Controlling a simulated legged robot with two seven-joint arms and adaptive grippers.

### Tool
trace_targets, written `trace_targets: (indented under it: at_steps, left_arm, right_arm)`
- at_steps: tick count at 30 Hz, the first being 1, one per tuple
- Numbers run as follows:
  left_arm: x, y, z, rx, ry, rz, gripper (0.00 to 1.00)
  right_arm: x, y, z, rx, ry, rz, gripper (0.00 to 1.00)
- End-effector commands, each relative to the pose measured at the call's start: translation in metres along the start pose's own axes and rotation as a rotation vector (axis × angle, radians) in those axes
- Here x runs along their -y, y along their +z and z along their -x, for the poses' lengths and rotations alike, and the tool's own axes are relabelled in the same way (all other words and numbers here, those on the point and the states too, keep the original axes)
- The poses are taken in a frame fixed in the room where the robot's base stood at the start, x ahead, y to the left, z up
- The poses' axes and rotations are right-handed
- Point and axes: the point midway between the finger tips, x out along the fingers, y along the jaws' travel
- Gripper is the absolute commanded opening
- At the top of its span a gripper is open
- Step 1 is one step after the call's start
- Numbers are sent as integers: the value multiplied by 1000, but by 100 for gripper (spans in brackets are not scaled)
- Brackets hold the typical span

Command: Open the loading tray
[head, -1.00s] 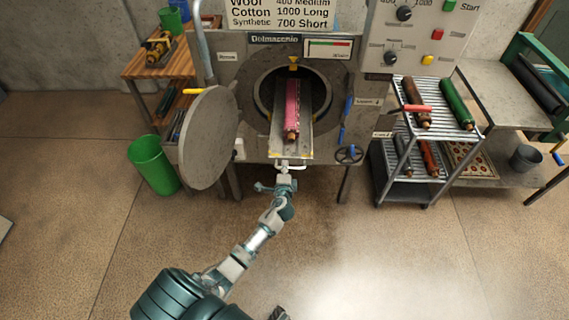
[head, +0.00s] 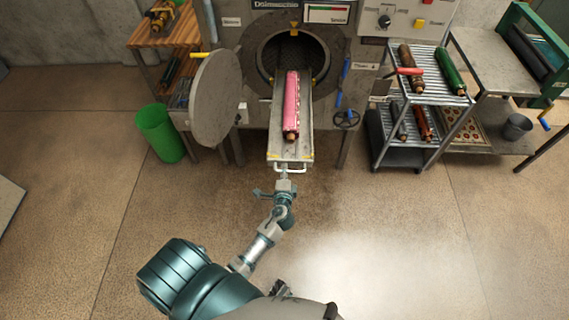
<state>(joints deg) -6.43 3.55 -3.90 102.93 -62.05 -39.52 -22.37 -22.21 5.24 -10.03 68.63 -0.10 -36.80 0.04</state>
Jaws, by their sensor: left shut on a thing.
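The loading tray (head: 276,147) is a long metal tray that sticks out of the round opening of the machine (head: 258,103). A rolled pink rug (head: 291,100) lies on it lengthwise. A white handle (head: 302,170) is on the tray's front end. My left gripper (head: 284,176) is at this handle and shut on it; its fingers are small in the picture. The round door (head: 215,98) of the machine stands open to the left. My right gripper cannot be made out in the head view.
A green bin (head: 160,136) stands left of the machine beside a wooden table (head: 168,38). A metal rack (head: 404,110) with several rolled rugs is on the right, next to a table (head: 505,65) with a grey bucket (head: 517,127). The floor in front is clear.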

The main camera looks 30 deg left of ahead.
Motion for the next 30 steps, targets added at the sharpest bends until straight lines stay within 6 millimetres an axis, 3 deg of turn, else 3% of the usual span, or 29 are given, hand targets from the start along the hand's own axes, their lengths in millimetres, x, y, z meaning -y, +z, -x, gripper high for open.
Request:
trace_targets:
  at_steps: [15, 16, 18, 19, 30]
  left_arm:
    - [-5, 0, 7, 0, 6, -2, 0]
    - [-5, 0, 7, 0, 6, -2, 18]
    - [-5, 0, 7, 0, 5, -2, 35]
    - [-4, 0, 7, 0, 5, -2, 39]
    - [-2, 0, 11, 0, 1, 0, 39]
  right_arm:
    - [-1, 3, -2, 2, 0, 2, 0]
    - [-1, 3, -2, 2, 0, 2, 0]
    - [-1, 3, -2, 2, 0, 2, 0]
    - [-1, 3, -2, 2, 0, 2, 0]
    - [0, 1, -1, -1, -1, -2, 0]
